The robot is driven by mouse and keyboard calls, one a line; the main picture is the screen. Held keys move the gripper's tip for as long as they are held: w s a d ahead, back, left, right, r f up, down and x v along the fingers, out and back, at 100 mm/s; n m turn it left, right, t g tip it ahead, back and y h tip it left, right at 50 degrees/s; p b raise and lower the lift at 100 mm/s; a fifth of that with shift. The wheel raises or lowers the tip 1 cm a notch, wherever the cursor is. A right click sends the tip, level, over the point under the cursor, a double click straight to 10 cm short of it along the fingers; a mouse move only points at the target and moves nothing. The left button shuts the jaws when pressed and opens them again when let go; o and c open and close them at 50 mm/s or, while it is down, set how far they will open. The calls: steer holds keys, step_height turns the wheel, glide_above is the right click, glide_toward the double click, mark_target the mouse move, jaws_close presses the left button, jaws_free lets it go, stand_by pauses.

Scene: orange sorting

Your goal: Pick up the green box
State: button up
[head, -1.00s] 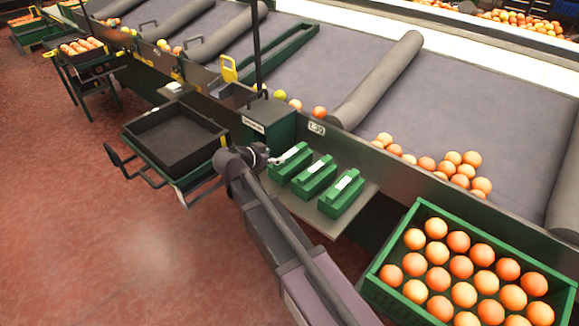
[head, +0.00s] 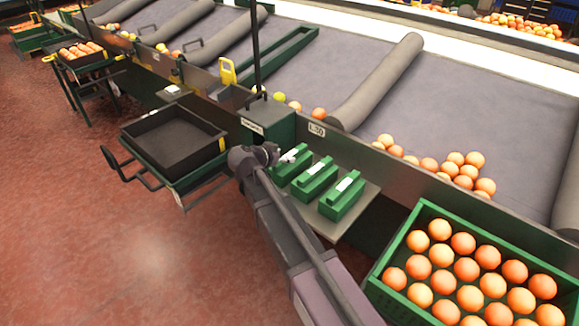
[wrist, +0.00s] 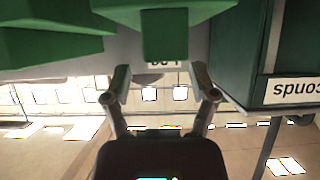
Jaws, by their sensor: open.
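Three green boxes with white labels on top sit side by side on a small grey shelf (head: 352,218): the left box (head: 294,170), the middle box (head: 314,182) and the right box (head: 341,200). My gripper (head: 290,157) is at the near left end of the left box, and my wrist partly hides that end. In the wrist view my gripper (wrist: 161,85) is open, with its two fingers spread apart. A green box (wrist: 165,38) lies ahead between them, its narrow part lined up with the gap. Another green box (wrist: 50,45) is to the left. I cannot tell whether the fingers touch the box.
A green bin with a "Seconds" label (head: 266,118) stands close beside the left box; it is at right in the wrist view (wrist: 240,50). A black tray (head: 150,150) on a stand is left of my arm. A green crate of oranges (head: 375,270) is at lower right.

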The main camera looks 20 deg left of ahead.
mark_target(289, 155)
steer(key=x, duration=0.1)
steer(key=b+x, duration=0.1)
steer(key=x, duration=0.1)
steer(key=shift+a+f, duration=0.15)
steer(key=shift+a, duration=0.15)
steer(key=shift+b+x, duration=0.5)
steer(key=shift+x, duration=0.25)
steer(key=shift+d, duration=0.1)
jaws_close()
